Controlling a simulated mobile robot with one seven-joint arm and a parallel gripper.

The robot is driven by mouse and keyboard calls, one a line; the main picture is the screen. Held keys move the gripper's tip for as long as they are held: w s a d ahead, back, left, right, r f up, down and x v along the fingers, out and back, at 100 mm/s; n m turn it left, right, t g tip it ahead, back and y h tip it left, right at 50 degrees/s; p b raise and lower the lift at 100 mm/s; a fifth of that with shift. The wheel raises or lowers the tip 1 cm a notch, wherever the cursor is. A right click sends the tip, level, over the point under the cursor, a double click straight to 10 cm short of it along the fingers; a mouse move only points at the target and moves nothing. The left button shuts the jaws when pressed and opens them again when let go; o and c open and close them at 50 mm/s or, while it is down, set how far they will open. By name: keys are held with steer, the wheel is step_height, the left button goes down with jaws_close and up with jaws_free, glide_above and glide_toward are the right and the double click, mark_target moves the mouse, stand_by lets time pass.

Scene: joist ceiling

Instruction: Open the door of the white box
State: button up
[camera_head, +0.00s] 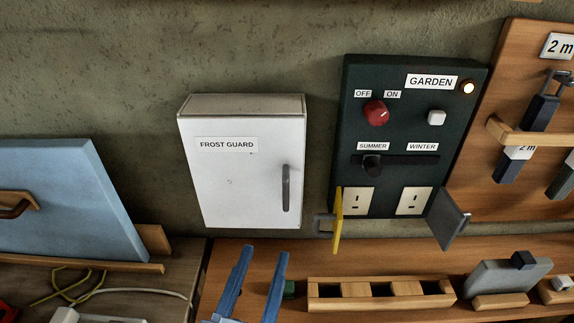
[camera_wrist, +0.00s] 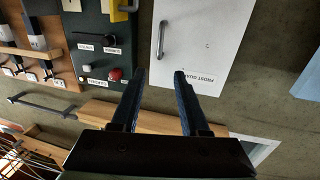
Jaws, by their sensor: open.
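The white box (camera_head: 235,185) labelled FROST GUARD hangs on the wall left of the dark garden panel. Its door looks shut, with a grey vertical bar handle (camera_head: 286,187) near the door's right edge. In the wrist view the white box (camera_wrist: 215,45) appears upside down, with its handle (camera_wrist: 162,40) at its left side. My gripper (camera_head: 264,252) is open and empty, with two blue fingers below the box in the head view. In the wrist view my gripper's fingertips (camera_wrist: 160,76) show near the label edge of the door, apart from the handle. No contact shows.
The dark garden panel (camera_head: 400,135) stands right of the box, with a yellow flap (camera_head: 337,220) and a grey flap (camera_head: 450,218) sticking out low down. A wooden slotted block (camera_head: 380,293) lies on the bench below. A blue panel (camera_head: 75,195) leans at left.

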mark_target(285, 192)
steer(key=w+p, duration=0.1)
steer(key=w, duration=0.2)
steer(key=w+d+p, duration=0.1)
steer(key=w, duration=0.3)
steer(key=w+d+p, duration=0.1)
steer(key=w, duration=0.3)
steer(key=shift+d+r+p, duration=0.1)
steer(key=shift+r+p, duration=0.05)
steer(key=shift+p, duration=0.15)
steer(key=shift+w+d, duration=0.15)
steer(key=shift+w, duration=0.4)
jaws_close()
stand_by(0.4)
